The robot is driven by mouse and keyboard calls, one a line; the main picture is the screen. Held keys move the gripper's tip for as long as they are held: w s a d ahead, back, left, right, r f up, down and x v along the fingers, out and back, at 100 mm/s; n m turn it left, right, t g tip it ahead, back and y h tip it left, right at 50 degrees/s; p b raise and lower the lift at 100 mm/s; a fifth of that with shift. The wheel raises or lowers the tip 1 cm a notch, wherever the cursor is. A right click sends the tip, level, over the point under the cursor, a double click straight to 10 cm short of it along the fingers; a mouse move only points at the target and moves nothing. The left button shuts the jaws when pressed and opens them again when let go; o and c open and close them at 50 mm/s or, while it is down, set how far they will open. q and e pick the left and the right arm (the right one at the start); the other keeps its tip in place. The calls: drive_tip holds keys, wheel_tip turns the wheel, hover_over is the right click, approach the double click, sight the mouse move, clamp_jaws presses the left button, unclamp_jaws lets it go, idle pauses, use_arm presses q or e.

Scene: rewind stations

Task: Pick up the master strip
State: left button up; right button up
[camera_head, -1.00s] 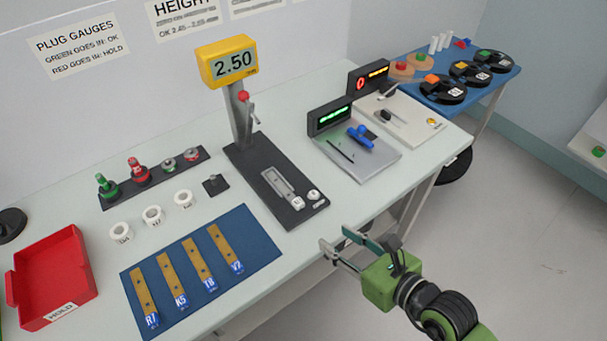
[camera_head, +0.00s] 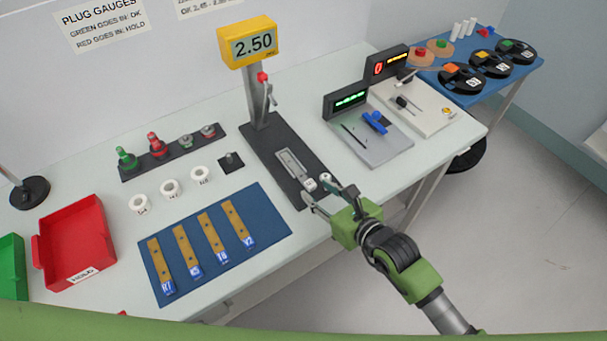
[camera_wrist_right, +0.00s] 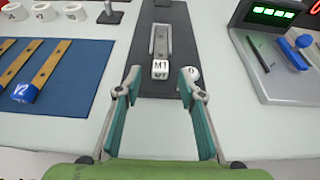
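The master strip (camera_head: 290,163) is a grey strip with a white end block marked M1. It lies on the dark base (camera_head: 262,146) of the height gauge. The right wrist view shows the strip (camera_wrist_right: 160,42) straight ahead, with its M1 block (camera_wrist_right: 160,69) toward me. My right gripper (camera_head: 315,189) is open and empty at the near end of that base. In the right wrist view its fingers (camera_wrist_right: 156,88) stand on either side of the line to the M1 block, short of it. My left gripper is not in view.
The yellow gauge display (camera_head: 248,44) reads 2.50 on a post behind the strip. A white round piece (camera_wrist_right: 194,73) sits beside the M1 block. A blue mat (camera_head: 272,222) with several brass strips lies left. A grey station plate (camera_head: 372,148) stands right.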

drive_tip(key=shift+x, duration=1.1)
drive_tip(key=shift+d, duration=0.1)
clamp_jaws()
